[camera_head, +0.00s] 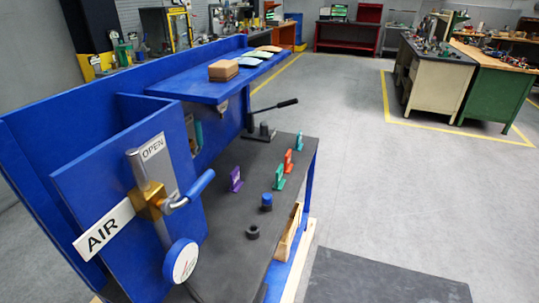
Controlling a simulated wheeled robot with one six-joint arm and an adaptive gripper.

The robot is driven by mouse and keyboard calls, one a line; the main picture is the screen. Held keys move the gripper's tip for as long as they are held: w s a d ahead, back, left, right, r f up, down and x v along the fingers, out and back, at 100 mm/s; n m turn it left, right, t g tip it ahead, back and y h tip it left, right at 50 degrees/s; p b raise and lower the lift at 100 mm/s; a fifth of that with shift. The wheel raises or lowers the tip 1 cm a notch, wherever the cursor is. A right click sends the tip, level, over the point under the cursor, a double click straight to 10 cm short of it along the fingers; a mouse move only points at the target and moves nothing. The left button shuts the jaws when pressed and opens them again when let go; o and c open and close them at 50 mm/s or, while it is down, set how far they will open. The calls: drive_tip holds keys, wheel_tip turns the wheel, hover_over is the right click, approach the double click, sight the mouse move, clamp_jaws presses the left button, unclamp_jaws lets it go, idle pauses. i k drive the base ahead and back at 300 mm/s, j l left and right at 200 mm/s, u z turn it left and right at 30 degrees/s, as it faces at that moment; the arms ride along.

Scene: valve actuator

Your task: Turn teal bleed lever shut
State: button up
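My gripper is not in view. In the head view a blue upright panel (85,178) carries a brass valve body (149,201) on a grey pipe, with AIR and OPEN labels. The valve has a blue handle (197,187) pointing up and to the right. A teal upright part (198,133) shows in a narrow gap behind the panel's right edge, mostly hidden. A small teal piece (299,142) stands at the far right of the dark bench top (225,235). I cannot tell which teal part is the bleed lever, or its position.
Purple (236,179), green (278,177) and orange (289,162) pieces stand on the bench. A long black handle (274,107) sticks out over its back. A round white-faced gauge (182,262) is on the pipe's lower end.

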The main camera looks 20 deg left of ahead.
sight(197, 123)
drive_tip(key=i+l, duration=0.25)
drive_tip(key=i, duration=0.2)
drive_tip(key=i+l, duration=0.2)
drive_tip(key=i, duration=0.2)
drive_tip(key=i+l, duration=0.25)
drive_tip(key=i, duration=0.2)
drive_tip(key=i+l+u, duration=0.15)
drive_tip(key=i+l, duration=0.35)
drive_tip(key=i, duration=0.25)
drive_tip(key=i+l+u, duration=0.1)
drive_tip(key=i+l, duration=0.45)
drive_tip(key=i, duration=0.15)
drive_tip(key=i+l+u, duration=0.1)
drive_tip(key=u, duration=3)
